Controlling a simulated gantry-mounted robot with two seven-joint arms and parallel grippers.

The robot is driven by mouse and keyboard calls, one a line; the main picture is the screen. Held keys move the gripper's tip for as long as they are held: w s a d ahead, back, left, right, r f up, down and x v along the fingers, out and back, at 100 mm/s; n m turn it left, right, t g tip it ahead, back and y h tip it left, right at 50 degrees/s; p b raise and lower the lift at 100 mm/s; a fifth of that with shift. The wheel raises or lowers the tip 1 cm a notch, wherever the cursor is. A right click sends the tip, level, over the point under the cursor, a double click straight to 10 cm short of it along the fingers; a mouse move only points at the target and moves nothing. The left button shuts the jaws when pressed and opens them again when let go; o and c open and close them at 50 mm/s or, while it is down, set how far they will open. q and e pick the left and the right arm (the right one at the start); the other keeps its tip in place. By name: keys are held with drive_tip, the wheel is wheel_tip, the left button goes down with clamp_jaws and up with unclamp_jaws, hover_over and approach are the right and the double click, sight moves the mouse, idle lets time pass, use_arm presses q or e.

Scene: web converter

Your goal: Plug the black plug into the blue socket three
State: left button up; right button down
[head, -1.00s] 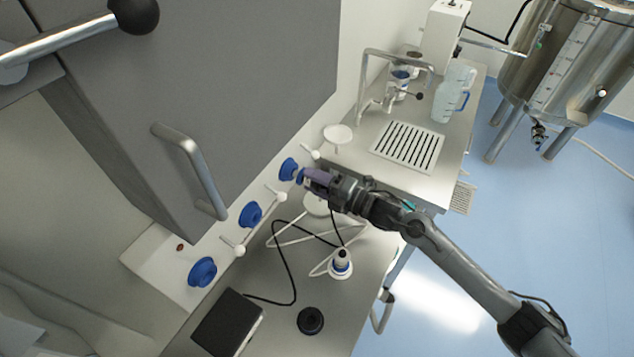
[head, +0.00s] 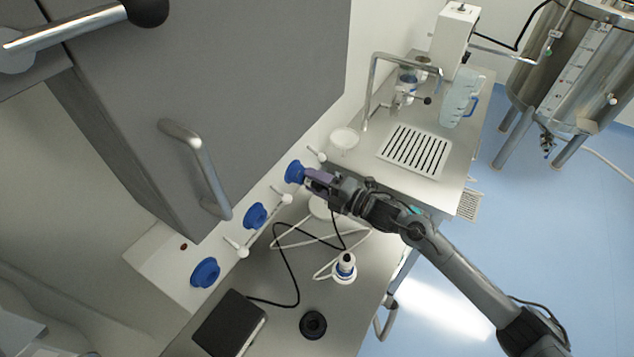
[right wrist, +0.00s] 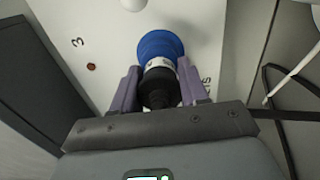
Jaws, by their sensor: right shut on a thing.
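The blue socket three (head: 294,172) is the farthest of the blue sockets on the white wall panel. In the right wrist view the same blue socket (right wrist: 160,45) sits beside a printed "3". My right gripper (head: 310,178) is right in front of it. In the right wrist view my right gripper (right wrist: 160,82) is shut on the black plug (right wrist: 159,92), one purple finger on each side. The plug's front, with a white band, points into the socket and meets it. How deep it sits cannot be told. My left gripper is not in view.
Two more blue sockets, a middle one (head: 255,215) and a near one (head: 205,272), line the panel. A grey cabinet (head: 230,90) overhangs the left.

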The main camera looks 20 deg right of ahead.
drive_tip(key=shift+w+a, duration=0.25)
drive_tip(key=shift+a, duration=0.05)
idle(0.6)
drive_tip(key=c, duration=0.5)
unclamp_jaws()
drive_tip(key=shift+w, duration=0.1)
drive_tip(key=v, duration=1.1)
drive_tip(key=shift+b, duration=0.45)
